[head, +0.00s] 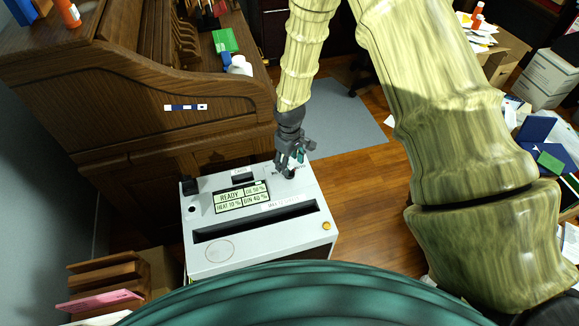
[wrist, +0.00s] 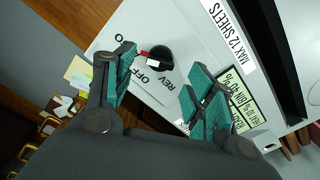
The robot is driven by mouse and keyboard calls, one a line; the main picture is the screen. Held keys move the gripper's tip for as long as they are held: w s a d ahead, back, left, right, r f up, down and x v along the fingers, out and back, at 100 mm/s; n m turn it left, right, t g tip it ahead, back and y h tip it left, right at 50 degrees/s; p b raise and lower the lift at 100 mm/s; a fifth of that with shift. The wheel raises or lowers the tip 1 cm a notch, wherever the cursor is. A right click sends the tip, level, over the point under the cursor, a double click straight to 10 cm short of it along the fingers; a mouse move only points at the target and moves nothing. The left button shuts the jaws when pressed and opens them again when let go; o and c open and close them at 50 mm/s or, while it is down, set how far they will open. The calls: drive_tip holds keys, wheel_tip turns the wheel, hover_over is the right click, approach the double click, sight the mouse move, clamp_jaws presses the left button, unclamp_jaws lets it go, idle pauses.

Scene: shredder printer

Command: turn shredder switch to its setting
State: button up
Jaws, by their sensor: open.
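The white shredder (head: 258,253) stands in front of me, with my gripper (head: 292,163) over its far right corner. In the wrist view the shredder switch (wrist: 160,59) is a round black knob on the white top panel. Labels OFF and REV are readable beside it; another label is partly hidden by a finger. The knob's red and white pointer mark faces left, near OFF and the hidden label; I cannot tell exactly which. My gripper (wrist: 162,88) is open, its teal-padded fingers apart, with the knob just beyond the gap. It is not gripped.
The display panel (head: 241,197) reads READY, and a dark paper slot (head: 255,221) crosses the top. A wooden roll-top desk (head: 130,90) stands behind on the left. A wooden sorter (head: 103,270) is at the lower left. Bare floor (head: 355,185) lies right of the shredder.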

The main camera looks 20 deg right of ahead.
drive_tip(key=shift+f, duration=1.85)
drive_tip(key=c, duration=1)
